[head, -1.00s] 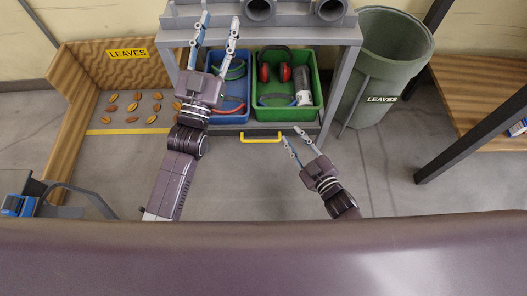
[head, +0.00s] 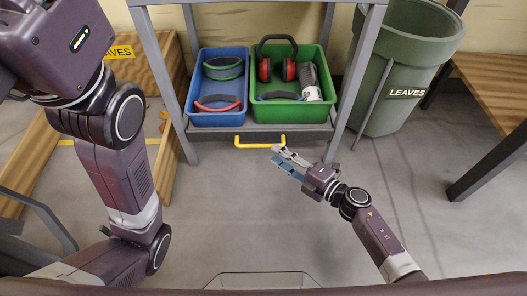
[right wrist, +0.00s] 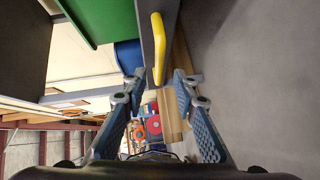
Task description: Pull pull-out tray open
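The pull-out tray (head: 216,131) is a grey low shelf between the legs of a grey stand, with its front close to the front legs. A yellow bar handle (head: 260,142) is on its front edge. My right gripper (head: 276,156) is open and empty, just in front of the handle's right end. In the right wrist view, the yellow handle (right wrist: 158,48) shows just ahead of and between the parted fingertips (right wrist: 157,84), with no clear contact. My left arm rises large at the left of the head view; its fingers are out of frame.
The tray carries a blue bin (head: 217,118) and a green bin (head: 285,113) holding red earmuffs (head: 277,68) and other gear. A green barrel (head: 400,65) stands right of the stand. A wooden leaves bin (head: 150,72) is at left. Floor in front is clear.

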